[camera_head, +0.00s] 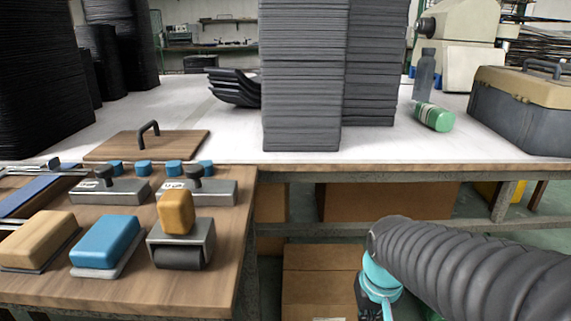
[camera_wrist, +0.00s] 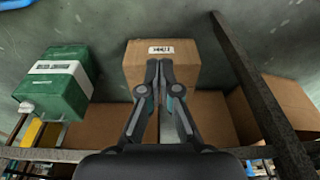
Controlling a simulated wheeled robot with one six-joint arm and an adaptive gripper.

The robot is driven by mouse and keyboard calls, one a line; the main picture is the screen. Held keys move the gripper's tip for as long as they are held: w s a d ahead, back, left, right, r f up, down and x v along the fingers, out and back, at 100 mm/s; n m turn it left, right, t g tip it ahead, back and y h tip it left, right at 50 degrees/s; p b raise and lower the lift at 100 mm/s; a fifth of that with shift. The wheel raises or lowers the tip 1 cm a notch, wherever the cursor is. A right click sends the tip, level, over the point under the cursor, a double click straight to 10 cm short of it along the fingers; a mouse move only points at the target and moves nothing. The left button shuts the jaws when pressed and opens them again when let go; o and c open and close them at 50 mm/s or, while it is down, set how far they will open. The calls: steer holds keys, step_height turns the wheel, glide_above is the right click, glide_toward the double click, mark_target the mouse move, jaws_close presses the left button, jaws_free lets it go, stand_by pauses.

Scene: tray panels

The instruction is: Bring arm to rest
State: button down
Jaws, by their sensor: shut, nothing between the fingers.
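My gripper (camera_wrist: 159,66) shows in the wrist view with its two dark fingers together and nothing between them. It is in front of a cardboard box (camera_wrist: 185,50) with a white label; I cannot tell the distance. In the head view my arm (camera_head: 470,270) comes in from the lower right, in a dark ribbed sleeve with a teal joint at its end. It is beside the wooden bench and below the white tabletop's front edge. The fingertips are out of the head view.
A wooden bench (camera_head: 215,285) with blocks and tools stands at the left. Behind is a white table (camera_head: 200,120) with stacked dark panels (camera_head: 305,75), a green bottle (camera_head: 433,117) and a toolbox (camera_head: 520,110). Cardboard boxes (camera_head: 318,280) stand beneath. A green case (camera_wrist: 55,85) is at the wrist view's left.

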steer(key=s+r+t+p, duration=0.3)
steer(key=s+r, duration=0.4)
steer(key=r, duration=0.5)
steer(key=shift+r+t+p, duration=0.2)
steer(key=shift+t+p, duration=0.2)
steer(key=shift+p, duration=0.1)
steer(key=shift+d, duration=0.1)
